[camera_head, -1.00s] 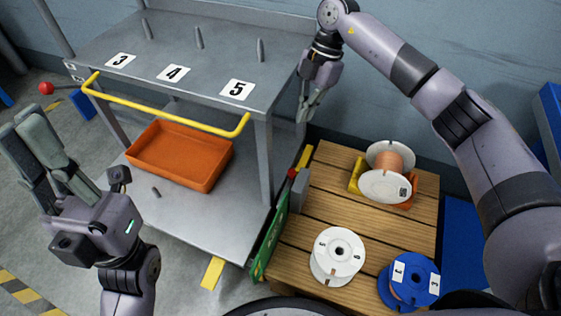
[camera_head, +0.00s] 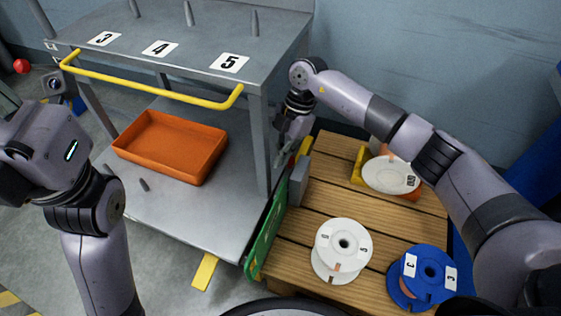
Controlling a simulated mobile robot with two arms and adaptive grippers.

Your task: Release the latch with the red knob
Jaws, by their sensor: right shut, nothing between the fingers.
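The grey latch block (camera_head: 298,183) stands at the wooden table's left edge, between the table and the metal cart, beside a green panel (camera_head: 266,232). My right gripper (camera_head: 284,160) points down there, shut and holding nothing. My left gripper is at the left edge, over the floor left of the cart. Its fingers are mostly cut off, so their opening cannot be told.
The metal cart (camera_head: 180,215) has a yellow handle (camera_head: 150,90), upright pegs and an orange tray (camera_head: 170,147). The wooden table (camera_head: 335,200) carries a white spool (camera_head: 342,250), a blue spool (camera_head: 420,278) and another spool (camera_head: 390,175) in a holder. A red ball (camera_head: 21,66) shows at far left.

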